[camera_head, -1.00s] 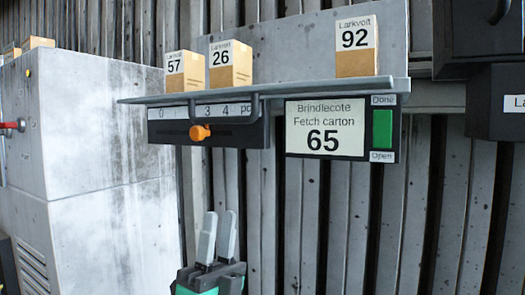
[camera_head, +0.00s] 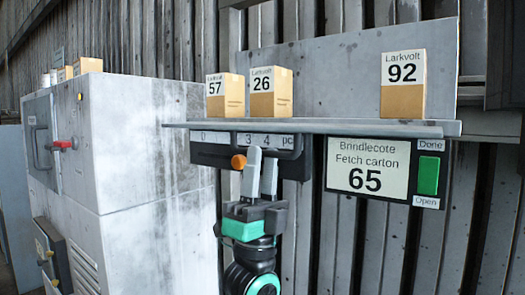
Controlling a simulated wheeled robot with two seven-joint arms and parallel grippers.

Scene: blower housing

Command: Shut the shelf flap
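A grey shelf board (camera_head: 350,127) juts out flat from the wall, with several cartons on it. Under its left part is a dark panel (camera_head: 210,153) with a number strip, a dark bar handle and an orange knob (camera_head: 238,162). I cannot tell which of these parts is the flap. My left gripper (camera_head: 263,158) points up in front of this dark panel, just right of the knob. Its two grey fingers stand close together with nothing seen between them. They cover part of the panel; contact cannot be told. My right gripper is not in view.
Cartons 57 (camera_head: 225,96), 26 (camera_head: 271,93) and 92 (camera_head: 403,84) stand on the board. A sign (camera_head: 368,168) reading "Fetch carton 65", with a green button (camera_head: 429,175), hangs below right. A large grey cabinet (camera_head: 150,180) stands at the left.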

